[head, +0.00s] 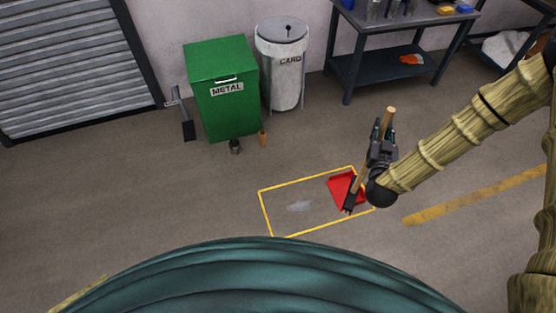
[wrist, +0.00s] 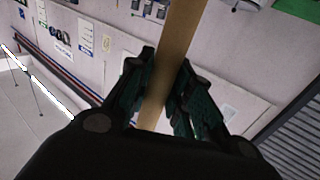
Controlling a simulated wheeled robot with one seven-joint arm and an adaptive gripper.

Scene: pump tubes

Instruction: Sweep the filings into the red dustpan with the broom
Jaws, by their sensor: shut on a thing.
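My gripper (head: 382,140) is shut on the wooden handle of the broom (head: 389,113); the handle also shows between the fingers in the wrist view (wrist: 178,50). The broom is tilted, with its dark head (head: 349,193) low in front of the red dustpan (head: 338,182). I cannot tell whether the broom head touches the floor or the dustpan. The dustpan lies at the right part of a yellow-outlined rectangle on the floor. The filings (head: 299,206) form a pale grey patch inside the rectangle, left of the dustpan and apart from the broom head.
A green METAL bin (head: 224,105) and a grey CARD bin (head: 284,75) stand at the back. A dark shovel-like tool (head: 187,128) is left of the green bin. A workbench (head: 385,60) stands at the back right. The floor left of the rectangle is clear.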

